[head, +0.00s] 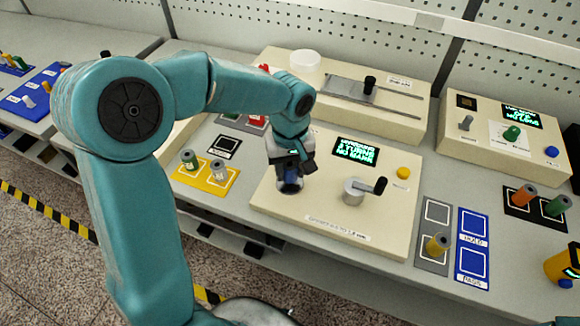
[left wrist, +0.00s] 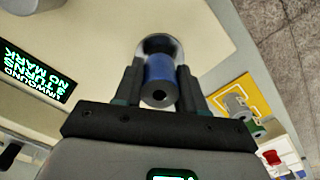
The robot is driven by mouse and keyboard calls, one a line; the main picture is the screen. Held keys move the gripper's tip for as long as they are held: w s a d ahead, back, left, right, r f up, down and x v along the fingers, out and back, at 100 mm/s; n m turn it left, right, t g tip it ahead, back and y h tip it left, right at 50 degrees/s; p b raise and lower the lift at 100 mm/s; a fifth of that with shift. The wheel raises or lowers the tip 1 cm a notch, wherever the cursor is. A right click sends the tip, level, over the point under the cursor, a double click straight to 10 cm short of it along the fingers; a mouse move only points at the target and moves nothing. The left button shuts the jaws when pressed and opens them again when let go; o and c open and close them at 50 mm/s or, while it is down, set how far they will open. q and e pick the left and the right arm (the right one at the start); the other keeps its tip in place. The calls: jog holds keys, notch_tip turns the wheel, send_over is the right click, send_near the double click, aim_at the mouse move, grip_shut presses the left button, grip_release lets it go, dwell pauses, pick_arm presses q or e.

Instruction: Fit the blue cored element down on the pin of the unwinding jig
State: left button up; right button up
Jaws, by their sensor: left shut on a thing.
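The blue cored element (left wrist: 158,72) is between the two fingers of my left gripper (left wrist: 158,88) in the left wrist view, its dark core hole facing the camera. In the head view my left gripper (head: 291,172) points down over the left part of the beige unwinding jig (head: 330,222), with the element (head: 290,184) low between its fingers. A shiny round part (left wrist: 158,43) shows just beyond the element in the wrist view. The pin itself is hidden, and I cannot tell whether the element is on it. My right gripper is not in view.
The jig carries a lit display (head: 356,151), a crank with a black knob (head: 378,186) and a yellow button (head: 403,173). A yellow mat (head: 207,190) with two spools lies to the left. A grey mat (head: 432,262) and blue mats (head: 473,265) lie to the right.

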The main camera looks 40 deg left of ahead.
aim_at(290, 165)
pick_arm(q)
jog(key=shift+f+b, duration=0.75)
jog(key=shift+f, duration=0.15)
jog(key=o, duration=1.2)
jog(key=shift+c, duration=0.2)
notch_tip(290, 165, up, 16)
jog(key=shift+r+p, duration=0.2)
jog(key=shift+p, duration=0.25)
